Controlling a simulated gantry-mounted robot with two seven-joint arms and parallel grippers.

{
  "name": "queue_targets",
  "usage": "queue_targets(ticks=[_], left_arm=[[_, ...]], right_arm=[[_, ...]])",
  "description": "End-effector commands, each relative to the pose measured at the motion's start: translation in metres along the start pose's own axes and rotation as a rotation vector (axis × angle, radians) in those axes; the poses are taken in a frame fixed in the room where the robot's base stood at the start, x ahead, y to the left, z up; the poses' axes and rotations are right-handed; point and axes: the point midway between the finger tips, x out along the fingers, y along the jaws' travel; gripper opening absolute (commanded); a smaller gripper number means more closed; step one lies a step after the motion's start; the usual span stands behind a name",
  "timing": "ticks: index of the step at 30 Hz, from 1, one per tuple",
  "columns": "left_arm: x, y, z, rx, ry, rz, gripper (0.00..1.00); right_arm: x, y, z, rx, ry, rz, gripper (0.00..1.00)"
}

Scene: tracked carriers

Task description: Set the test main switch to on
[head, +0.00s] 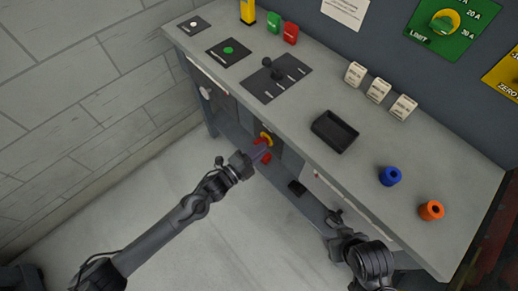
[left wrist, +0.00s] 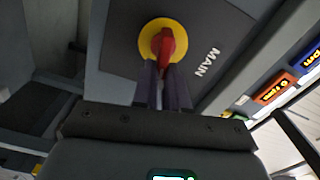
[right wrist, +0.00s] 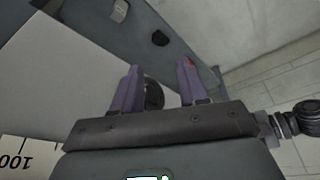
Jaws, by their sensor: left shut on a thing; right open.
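The test main switch is a red handle on a yellow round plate (left wrist: 149,36), on a dark panel marked MAIN in the left wrist view. In the head view its yellow plate (head: 265,137) shows on the bench's front face. My left gripper (left wrist: 164,68) is shut on the red handle, with one finger on each side of it. In the head view the left gripper (head: 259,152) partly hides the switch. My right gripper (right wrist: 158,72) is open and empty in the right wrist view. In the head view it is low before the bench front (head: 335,218).
A red part (head: 266,158) shows just below the switch. The floor before the bench is clear.

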Motion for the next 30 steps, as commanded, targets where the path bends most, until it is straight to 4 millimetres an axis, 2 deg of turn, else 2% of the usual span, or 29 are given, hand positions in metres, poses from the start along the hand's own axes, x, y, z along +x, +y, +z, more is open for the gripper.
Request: queue_targets(ticks=[12, 29, 30], left_arm=[[-0.0002, 0.0044, 0.0011, 0.196, -0.001, 0.001, 0.0], [-0.0003, 0.0048, 0.0012, 0.223, -0.001, 0.001, 0.0], [-0.0003, 0.0048, 0.0012, 0.222, -0.001, 0.001, 0.19]], right_arm=[[0.001, 0.0018, 0.0007, -0.007, -0.001, 0.006, 0.43], [0.0008, -0.0002, 0.0, 0.001, 0.0, -0.001, 0.43], [0.0008, -0.0003, 0.0, 0.001, 0.001, -0.001, 0.43]])
